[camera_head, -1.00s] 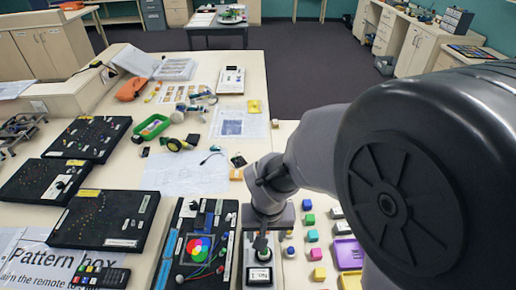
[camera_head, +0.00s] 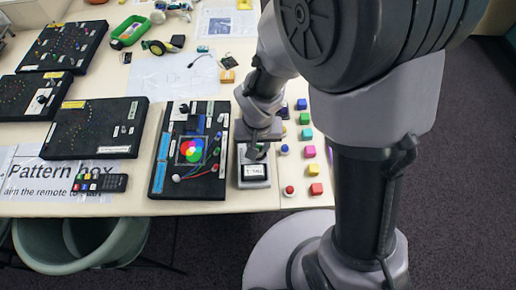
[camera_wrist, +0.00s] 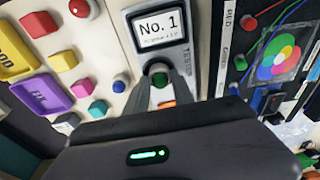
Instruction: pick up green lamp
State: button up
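A small orange patch shows between the fingers. In the head view my gripper (camera_head: 257,152) is low over the tester (camera_head: 254,172), and the lamp is mostly hidden there.
A red lamp (camera_head: 290,190) and a blue lamp (camera_head: 285,150) stand to the right, among several coloured blocks (camera_head: 316,189). A black panel (camera_head: 190,150) with a colour-circle card lies close on the left. The table's front edge is near; a grey-green bin (camera_head: 85,245) stands below.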

grip_shut()
